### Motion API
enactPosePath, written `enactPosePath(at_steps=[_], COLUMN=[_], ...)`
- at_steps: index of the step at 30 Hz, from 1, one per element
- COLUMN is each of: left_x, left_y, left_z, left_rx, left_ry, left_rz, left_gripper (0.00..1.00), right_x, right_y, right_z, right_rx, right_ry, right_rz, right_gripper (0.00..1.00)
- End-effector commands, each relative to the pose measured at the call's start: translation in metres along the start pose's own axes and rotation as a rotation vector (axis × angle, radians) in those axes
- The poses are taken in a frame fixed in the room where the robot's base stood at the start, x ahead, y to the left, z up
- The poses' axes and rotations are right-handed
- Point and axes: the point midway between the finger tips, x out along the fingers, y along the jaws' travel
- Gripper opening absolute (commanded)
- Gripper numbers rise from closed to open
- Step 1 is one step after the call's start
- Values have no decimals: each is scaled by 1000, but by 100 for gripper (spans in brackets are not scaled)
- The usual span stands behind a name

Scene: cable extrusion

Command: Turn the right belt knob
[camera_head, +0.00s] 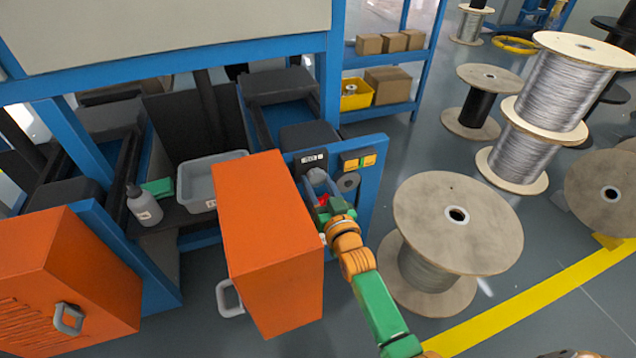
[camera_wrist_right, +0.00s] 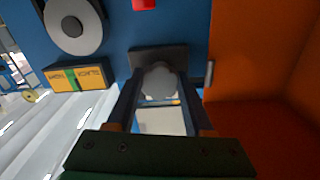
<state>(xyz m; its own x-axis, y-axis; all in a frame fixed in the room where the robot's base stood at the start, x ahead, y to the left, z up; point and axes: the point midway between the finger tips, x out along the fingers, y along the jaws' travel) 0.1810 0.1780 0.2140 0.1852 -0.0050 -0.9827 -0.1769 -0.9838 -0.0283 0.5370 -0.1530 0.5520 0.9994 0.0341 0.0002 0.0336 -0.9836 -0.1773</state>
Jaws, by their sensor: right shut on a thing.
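The right belt knob (camera_wrist_right: 160,82) is a pale grey rounded knob on a dark square base plate, fixed to the blue machine panel. In the wrist view it sits between the two fingers of my right gripper (camera_wrist_right: 161,96), which is shut on it. In the head view my right gripper (camera_head: 320,188) is up against the front of the blue panel, just right of the orange cabinet. It largely hides the knob there. My left gripper is not in view.
The orange cabinet door (camera_wrist_right: 265,50) is close beside the right gripper. A grey disc (camera_head: 347,182) and yellow-green labelled buttons (camera_head: 358,162) are on the panel nearby. A large cable spool (camera_head: 430,215) stands to the right of my arm.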

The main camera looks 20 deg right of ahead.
Motion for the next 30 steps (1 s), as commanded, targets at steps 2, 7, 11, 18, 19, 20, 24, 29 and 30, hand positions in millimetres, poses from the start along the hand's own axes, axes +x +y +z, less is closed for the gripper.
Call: enactPosePath(at_steps=[2,7,11,18,19,20,24,29,30], left_x=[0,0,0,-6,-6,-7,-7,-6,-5], left_y=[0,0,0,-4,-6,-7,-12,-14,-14], left_z=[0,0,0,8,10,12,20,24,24], left_rx=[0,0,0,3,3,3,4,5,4], left_ry=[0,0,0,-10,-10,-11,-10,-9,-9], left_rz=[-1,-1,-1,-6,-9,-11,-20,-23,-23], left_gripper=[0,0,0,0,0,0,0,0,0], right_x=[0,0,0,-22,-29,-36,-62,-72,-72], right_y=[0,0,0,0,-1,0,0,0,0], right_z=[1,1,0,-3,-4,-3,-1,0,0], right_rx=[0,-1,-1,-1,0,0,0,0,-1], right_ry=[-2,-1,-1,-5,-5,-5,-5,-2,-1], right_rz=[0,0,0,1,1,1,1,0,0], right_gripper=[0,82,82,82,82,82,82,82,82])
